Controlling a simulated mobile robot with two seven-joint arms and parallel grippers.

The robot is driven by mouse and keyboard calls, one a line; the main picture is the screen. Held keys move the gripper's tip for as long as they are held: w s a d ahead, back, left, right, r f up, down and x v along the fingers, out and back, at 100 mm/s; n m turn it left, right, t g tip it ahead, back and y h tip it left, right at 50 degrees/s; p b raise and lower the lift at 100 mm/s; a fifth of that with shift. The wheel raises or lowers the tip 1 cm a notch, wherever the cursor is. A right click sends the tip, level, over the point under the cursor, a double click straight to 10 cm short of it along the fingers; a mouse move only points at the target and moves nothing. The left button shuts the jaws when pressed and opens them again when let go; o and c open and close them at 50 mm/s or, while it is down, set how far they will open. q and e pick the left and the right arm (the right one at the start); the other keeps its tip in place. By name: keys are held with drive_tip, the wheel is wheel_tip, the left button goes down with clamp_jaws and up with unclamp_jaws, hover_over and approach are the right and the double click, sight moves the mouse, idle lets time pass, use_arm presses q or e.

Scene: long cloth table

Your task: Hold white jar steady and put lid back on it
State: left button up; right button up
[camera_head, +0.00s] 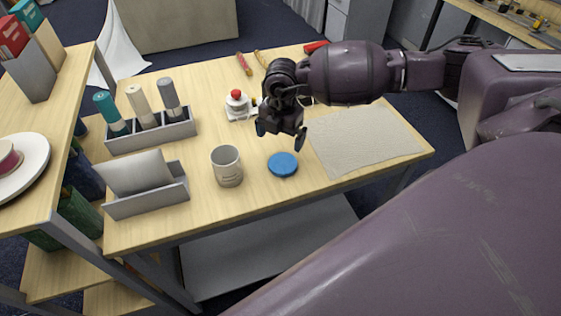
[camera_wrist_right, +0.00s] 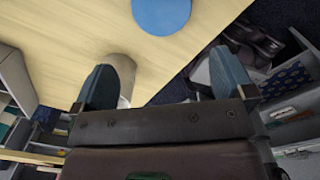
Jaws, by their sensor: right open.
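The white jar (camera_head: 227,167) stands upright and uncovered near the front edge of the wooden table, with faint markings on its side. The round blue lid (camera_head: 283,164) lies flat on the table to the right of the jar, apart from it. My right gripper (camera_head: 281,136) is open and empty, above the table just behind the lid. In the right wrist view the lid (camera_wrist_right: 161,13) shows at the top, beyond the open fingers (camera_wrist_right: 165,75). The jar (camera_wrist_right: 124,72) shows there partly hidden behind the left finger. My left gripper is not in view.
A grey holder (camera_head: 152,136) with several cylinders stands at the back left, and a grey tray (camera_head: 148,199) with a panel is in front of it. A red-topped bottle (camera_head: 237,101) stands behind the gripper. A beige cloth (camera_head: 365,138) lies on the right.

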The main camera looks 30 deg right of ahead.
drive_tip(key=shift+s+d+m, duration=0.15)
drive_tip(key=shift+s+m, duration=0.05)
drive_tip(key=shift+m, duration=0.4)
hover_over(281, 165)
drive_tip(key=shift+s+f, duration=0.15)
drive_tip(key=shift+f, duration=2.65)
drive_tip(key=shift+w+f+p, duration=0.2)
drive_tip(key=shift+f+p, duration=0.2)
drive_tip(key=shift+f, duration=2.2)
drive_tip(key=c, duration=0.7)
